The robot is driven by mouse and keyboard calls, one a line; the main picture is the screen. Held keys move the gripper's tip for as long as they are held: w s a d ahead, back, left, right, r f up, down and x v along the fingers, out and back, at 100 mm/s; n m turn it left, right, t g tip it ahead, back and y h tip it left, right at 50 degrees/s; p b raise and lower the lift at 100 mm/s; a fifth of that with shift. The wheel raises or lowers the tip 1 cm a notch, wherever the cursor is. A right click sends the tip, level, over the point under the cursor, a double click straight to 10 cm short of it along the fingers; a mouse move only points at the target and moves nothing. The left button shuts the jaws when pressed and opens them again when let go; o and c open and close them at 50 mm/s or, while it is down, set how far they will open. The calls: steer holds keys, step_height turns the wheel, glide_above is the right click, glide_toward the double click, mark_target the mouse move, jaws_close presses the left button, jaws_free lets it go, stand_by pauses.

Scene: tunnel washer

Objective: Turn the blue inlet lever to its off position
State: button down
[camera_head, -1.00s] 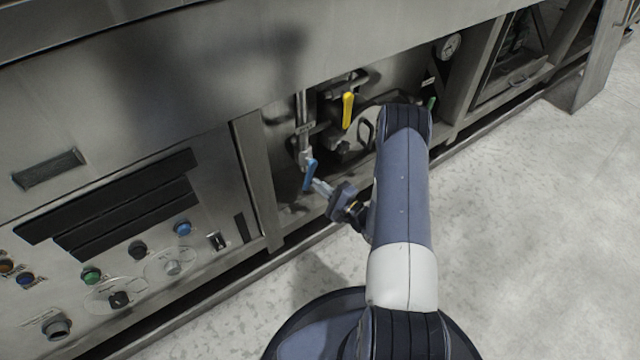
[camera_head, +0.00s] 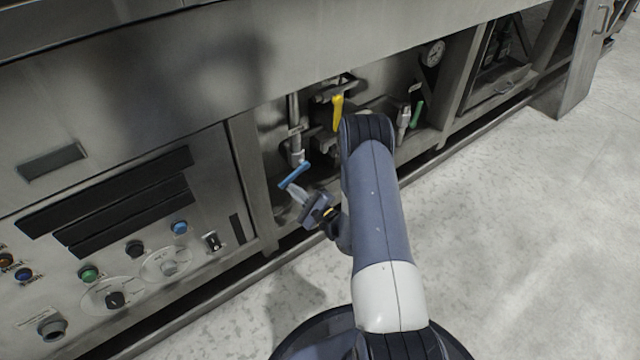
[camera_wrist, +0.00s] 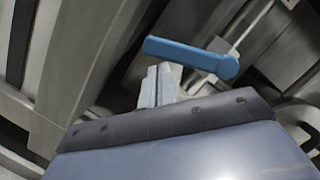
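The blue inlet lever (camera_head: 294,175) sits at the lower end of a vertical pipe inside the open machine bay. It lies slanted, its free end lower and to the left. In the wrist view the blue lever (camera_wrist: 185,54) stretches across just beyond my fingertips, its pivot end on the right. My gripper (camera_head: 295,194) is just below the lever; its two fingers (camera_wrist: 158,84) are together, with nothing visible between them. The fingertips are at or very near the lever's underside; I cannot tell whether they touch.
A yellow lever (camera_head: 338,112) stands upright to the right of the blue one, and a green lever (camera_head: 416,114) is farther right. A gauge (camera_head: 433,52) is behind them. A control panel (camera_head: 130,235) fills the left. Open floor (camera_head: 520,230) lies at right.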

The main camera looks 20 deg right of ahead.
steer(key=shift+s+a+r, duration=0.2)
steer(key=shift+a+r, duration=0.5)
steer(key=shift+r, duration=0.35)
steer(key=shift+f+b, duration=0.4)
steer(key=shift+f, duration=0.25)
steer(key=s+d+f, duration=0.3)
steer(key=s+f, duration=0.2)
steer(key=s, duration=0.4)
steer(key=shift+s, duration=0.15)
